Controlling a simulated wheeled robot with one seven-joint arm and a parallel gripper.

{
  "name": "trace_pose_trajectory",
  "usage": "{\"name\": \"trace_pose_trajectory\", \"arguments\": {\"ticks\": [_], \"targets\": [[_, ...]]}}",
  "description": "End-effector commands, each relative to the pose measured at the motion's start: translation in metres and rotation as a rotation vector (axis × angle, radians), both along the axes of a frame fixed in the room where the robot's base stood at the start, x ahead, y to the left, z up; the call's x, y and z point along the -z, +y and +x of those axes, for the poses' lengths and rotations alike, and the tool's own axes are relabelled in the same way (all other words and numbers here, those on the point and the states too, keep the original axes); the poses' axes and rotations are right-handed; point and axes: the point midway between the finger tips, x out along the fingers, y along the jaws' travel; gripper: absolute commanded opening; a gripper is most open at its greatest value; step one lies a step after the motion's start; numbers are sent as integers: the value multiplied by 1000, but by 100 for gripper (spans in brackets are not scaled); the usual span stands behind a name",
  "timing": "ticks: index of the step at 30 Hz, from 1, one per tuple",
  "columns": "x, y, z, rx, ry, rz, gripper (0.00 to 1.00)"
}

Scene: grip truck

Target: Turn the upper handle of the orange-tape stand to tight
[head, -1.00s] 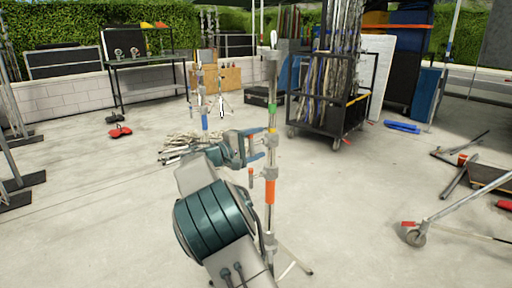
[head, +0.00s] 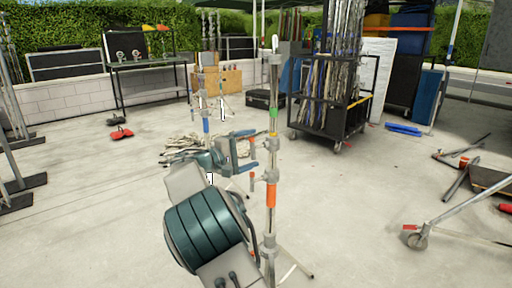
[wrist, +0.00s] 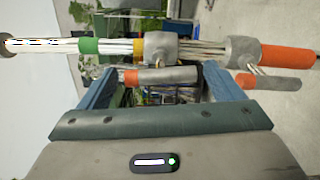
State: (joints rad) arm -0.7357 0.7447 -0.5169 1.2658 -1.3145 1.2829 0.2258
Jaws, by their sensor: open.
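The orange-tape stand (head: 271,195) is an upright grey pole with orange tape and, above it, yellow and green bands. Its upper handle (head: 252,152) sticks out left from the upper collar; a lower handle (head: 251,178) sits just above the orange tape. My gripper (head: 243,150) is open at the upper handle's height, left of the pole. In the wrist view the pole runs sideways. The upper handle (wrist: 165,76), grey with an orange end, lies across the gap between my open fingertips (wrist: 160,72), not gripped. The lower handle (wrist: 275,82) is outside the right finger.
A wheeled rack of poles (head: 330,110) stands behind to the right. Another stand with blue tape (head: 206,126) is behind to the left. A wheeled metal frame (head: 440,215) lies at right.

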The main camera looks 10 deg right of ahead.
Motion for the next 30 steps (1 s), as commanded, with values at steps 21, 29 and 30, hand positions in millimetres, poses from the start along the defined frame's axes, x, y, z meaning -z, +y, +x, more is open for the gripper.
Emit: {"name": "trace_pose_trajectory", "arguments": {"ticks": [21,29,30], "targets": [[0,94,-53,0,0,-1,87],[-1,92,-53,2,3,3,87],[-3,88,-54,7,7,11,87]]}}
